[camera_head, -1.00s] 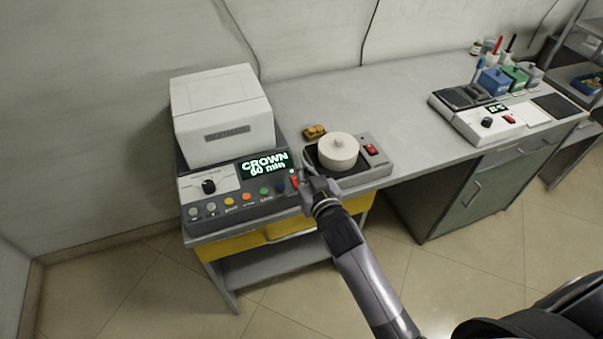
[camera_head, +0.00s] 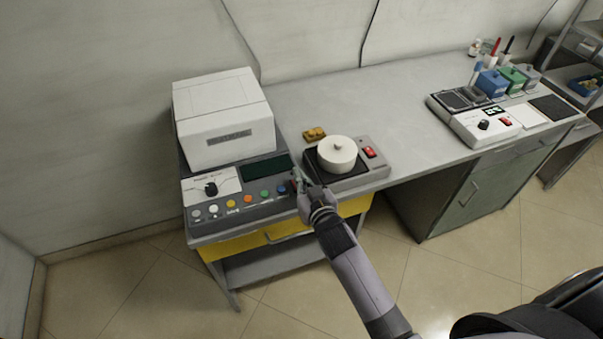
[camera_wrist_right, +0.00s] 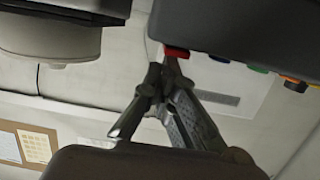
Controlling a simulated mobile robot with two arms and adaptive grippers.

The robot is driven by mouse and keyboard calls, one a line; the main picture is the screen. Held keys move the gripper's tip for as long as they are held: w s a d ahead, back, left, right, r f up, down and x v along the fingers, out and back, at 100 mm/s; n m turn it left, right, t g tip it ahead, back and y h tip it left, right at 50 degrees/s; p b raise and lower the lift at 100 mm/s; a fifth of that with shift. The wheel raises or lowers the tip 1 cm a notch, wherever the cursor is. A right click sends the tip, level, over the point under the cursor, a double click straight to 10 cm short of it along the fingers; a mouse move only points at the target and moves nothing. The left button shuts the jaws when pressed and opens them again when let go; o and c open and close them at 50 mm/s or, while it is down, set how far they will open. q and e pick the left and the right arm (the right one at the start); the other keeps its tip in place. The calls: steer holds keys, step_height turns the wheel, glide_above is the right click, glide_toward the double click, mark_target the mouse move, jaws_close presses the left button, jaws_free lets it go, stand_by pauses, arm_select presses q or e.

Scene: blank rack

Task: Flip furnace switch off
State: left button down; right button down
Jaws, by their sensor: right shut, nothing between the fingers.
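The furnace (camera_head: 222,120) is a white box on a grey control panel at the left end of the bench. Its display (camera_head: 265,168) is dark. The panel has a black knob and a row of coloured buttons. My right gripper (camera_head: 298,178) is shut and empty at the panel's right end, and it largely hides the switch there in the head view. In the right wrist view the closed fingertips (camera_wrist_right: 170,62) are at the red switch (camera_wrist_right: 177,52), touching or very close. My left gripper is not in view.
A hotplate unit (camera_head: 352,178) with a white lidded pot (camera_head: 337,153) and a red switch stands just right of the furnace. A small yellow-brown object (camera_head: 314,133) lies behind it. Another device (camera_head: 475,125) sits further right. The bench between is clear.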

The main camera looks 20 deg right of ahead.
steer(key=shift+w+d+r+p, duration=0.1)
steer(key=shift+w+r+p, duration=0.1)
steer(key=shift+r+p, duration=0.9)
steer(key=shift+w+r+p, duration=0.15)
steer(key=shift+r+p, duration=0.95)
steer(key=shift+s+f+b, duration=0.25)
steer(key=shift+s+b, duration=0.2)
steer(key=shift+s, duration=0.4)
steer(key=s+r+b, duration=0.1)
steer(key=s+r, duration=0.2)
steer(key=s, duration=0.5)
steer(key=shift+r, duration=0.25)
steer(key=shift+d, duration=0.1)
